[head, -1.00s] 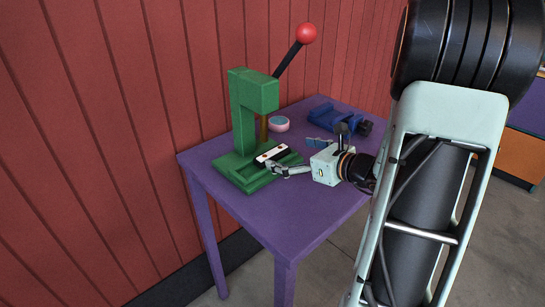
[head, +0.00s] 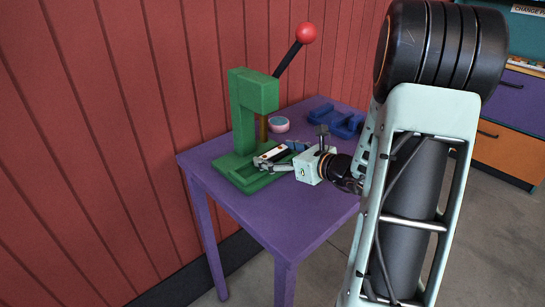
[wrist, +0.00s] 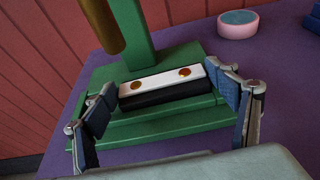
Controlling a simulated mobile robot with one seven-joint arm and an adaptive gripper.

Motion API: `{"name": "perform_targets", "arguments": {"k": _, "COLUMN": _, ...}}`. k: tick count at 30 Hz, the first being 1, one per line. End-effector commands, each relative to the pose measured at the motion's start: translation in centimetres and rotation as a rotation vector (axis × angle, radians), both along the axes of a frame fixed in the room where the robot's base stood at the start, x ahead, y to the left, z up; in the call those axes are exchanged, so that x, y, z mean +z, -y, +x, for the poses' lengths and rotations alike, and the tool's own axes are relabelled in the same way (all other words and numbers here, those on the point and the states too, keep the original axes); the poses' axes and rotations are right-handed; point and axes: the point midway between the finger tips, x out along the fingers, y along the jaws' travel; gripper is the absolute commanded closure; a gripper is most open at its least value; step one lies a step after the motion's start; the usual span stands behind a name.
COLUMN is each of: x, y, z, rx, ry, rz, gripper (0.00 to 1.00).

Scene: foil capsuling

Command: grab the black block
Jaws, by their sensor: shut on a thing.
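The black block (wrist: 160,97) has a white top face with two brown-gold round spots. In the head view the block (head: 270,153) shows at the front of the press. My gripper (wrist: 163,81) is shut on the block, with one blue-padded finger at each end of it. The gripper also shows in the head view (head: 277,158), low at the press base. I cannot tell any gap between the block and the base.
The green press (head: 243,110) has a lever with a red knob (head: 306,33). A brass-coloured ram (wrist: 103,25) hangs just behind the block. A pink and blue round tin (wrist: 238,24) and a blue fixture (head: 340,122) stand on the purple table (head: 250,215). The table's front is clear.

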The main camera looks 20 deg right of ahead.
Motion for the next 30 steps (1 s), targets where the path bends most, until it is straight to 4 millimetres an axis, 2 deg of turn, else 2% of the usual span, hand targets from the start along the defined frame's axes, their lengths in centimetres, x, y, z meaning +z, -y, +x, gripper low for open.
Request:
{"name": "perform_targets", "arguments": {"k": 2, "x": 0.0, "y": 0.0, "z": 0.0, "rx": 0.0, "ry": 0.0, "rz": 0.0, "gripper": 0.48}}
{"name": "perform_targets", "arguments": {"k": 13, "x": 0.7, "y": 0.0, "z": 0.0, "rx": 0.001, "ry": 0.003, "rz": -0.002, "gripper": 0.48}}
{"name": "perform_targets", "arguments": {"k": 17, "x": 1.9, "y": 0.0, "z": 0.0, "rx": 0.0, "ry": 0.003, "rz": -0.003, "gripper": 0.48}}
{"name": "perform_targets", "arguments": {"k": 21, "x": 4.2, "y": 0.0, "z": 0.1, "rx": 0.002, "ry": 0.006, "rz": -0.004, "gripper": 0.48}}
{"name": "perform_targets", "arguments": {"k": 23, "x": 3.6, "y": 0.8, "z": -1.4, "rx": -0.006, "ry": -0.001, "rz": -0.001, "gripper": 0.48}}
{"name": "perform_targets", "arguments": {"k": 30, "x": 3.6, "y": 2.9, "z": -6.6, "rx": -0.006, "ry": 0.001, "rz": -0.002, "gripper": 0.48}}
